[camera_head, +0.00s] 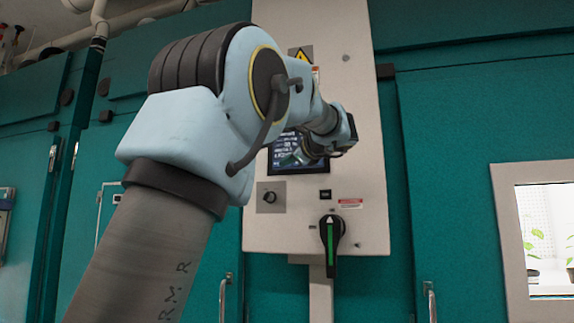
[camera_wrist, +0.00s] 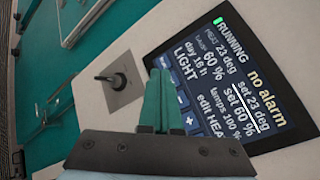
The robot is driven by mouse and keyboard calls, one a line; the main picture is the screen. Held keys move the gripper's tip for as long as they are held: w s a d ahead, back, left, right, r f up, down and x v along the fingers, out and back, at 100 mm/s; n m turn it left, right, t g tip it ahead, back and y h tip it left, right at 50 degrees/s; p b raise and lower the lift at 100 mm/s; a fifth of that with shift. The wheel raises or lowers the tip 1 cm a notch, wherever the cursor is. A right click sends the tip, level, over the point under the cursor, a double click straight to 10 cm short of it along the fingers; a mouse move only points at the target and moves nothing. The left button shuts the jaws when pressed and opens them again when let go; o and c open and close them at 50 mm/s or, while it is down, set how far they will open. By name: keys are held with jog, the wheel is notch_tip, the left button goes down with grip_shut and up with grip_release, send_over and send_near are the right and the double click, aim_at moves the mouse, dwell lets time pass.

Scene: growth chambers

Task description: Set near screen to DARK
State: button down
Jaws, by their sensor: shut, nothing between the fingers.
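The lit screen (camera_wrist: 262,92) sits on a pale panel and looks tilted in the wrist view. It reads "RUNNING", "no alarm", heat 23 deg, 60 %, "day 16 h", "LIGHT", "lamps 100 %" and "edit HEAT". Small blue buttons, one marked "+" (camera_wrist: 190,120), line its near left edge. My gripper (camera_wrist: 157,76) is shut and empty, its green fingers beside the screen's left edge and over part of the button column. I cannot tell whether the tips touch. In the head view the screen (camera_head: 284,152) is partly covered by my arm, and my fingertips are hard to make out.
A small black knob switch (camera_wrist: 112,78) on a grey plate is left of my fingers; it also shows in the head view (camera_head: 270,197). A large black rotary handle with a green stripe (camera_head: 331,240) is below the screen. Teal doors (camera_head: 450,130) flank the panel (camera_head: 362,190).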

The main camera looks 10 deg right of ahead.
jog(key=shift+w, duration=0.1)
jog(key=shift+w+d, duration=0.2)
jog(key=shift+w, duration=0.05)
dwell(0.3)
jog(key=shift+w+d+p, duration=0.2)
jog(key=shift+w+p, duration=0.05)
jog(key=shift+p, duration=0.15)
dwell(0.4)
dwell(0.4)
jog(key=shift+s+a+b, duration=0.35)
jog(key=shift+s+b, duration=0.25)
jog(key=shift+b, duration=0.1)
jog(key=s+b, duration=0.1)
jog(key=s+a+b, duration=0.1)
jog(key=s, duration=0.1)
jog(key=s+a+b, duration=0.1)
jog(key=shift+s+a+b, duration=0.2)
jog(key=shift+a+b, duration=0.05)
jog(key=shift+b, duration=0.15)
